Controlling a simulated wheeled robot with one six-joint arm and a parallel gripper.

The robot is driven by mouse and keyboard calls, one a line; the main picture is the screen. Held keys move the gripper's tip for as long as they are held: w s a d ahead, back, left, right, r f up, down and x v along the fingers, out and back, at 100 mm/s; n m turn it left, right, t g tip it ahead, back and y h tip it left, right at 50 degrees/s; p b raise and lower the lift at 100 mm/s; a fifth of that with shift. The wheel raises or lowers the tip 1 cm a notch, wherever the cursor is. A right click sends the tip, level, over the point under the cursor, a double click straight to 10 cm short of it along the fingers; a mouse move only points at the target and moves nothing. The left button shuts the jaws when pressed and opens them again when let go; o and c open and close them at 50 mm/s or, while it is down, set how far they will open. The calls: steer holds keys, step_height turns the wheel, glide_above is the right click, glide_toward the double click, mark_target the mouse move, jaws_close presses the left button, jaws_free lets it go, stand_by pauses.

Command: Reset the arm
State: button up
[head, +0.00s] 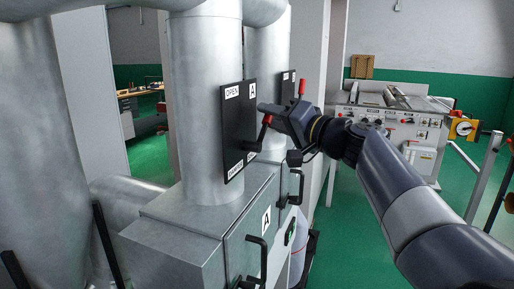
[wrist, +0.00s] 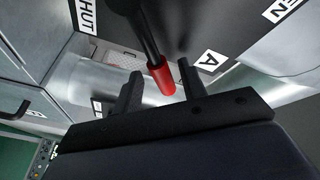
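My gripper (head: 270,112) is at the dark plate (head: 239,130) marked OPEN and A on the near upright duct. In the wrist view its two black fingers (wrist: 160,88) are apart. The red-tipped lever (head: 267,120) of this plate reaches out towards the gripper. In the wrist view its red end (wrist: 160,75) shows between the fingers, with a small gap on each side. My arm comes in from the lower right. The plate's lower label is partly hidden by the lever in the head view; the wrist view shows letters reading HUT.
A second plate (head: 288,82) with a red-tipped lever (head: 302,87) is on the duct just behind. A metal box (head: 180,236) with black handles is below. A grey machine (head: 392,115) and railings stand at the right. Green floor lies open between.

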steer(key=shift+d+r+p, duration=0.2)
steer(key=shift+r+p, duration=0.05)
steer(key=shift+p, duration=0.6)
steer(key=shift+w+f+m+p, duration=0.1)
steer(key=shift+f+m+p, duration=0.4)
steer(key=shift+p, duration=0.7)
steer(key=shift+f, duration=0.1)
steer(key=shift+d, duration=0.1)
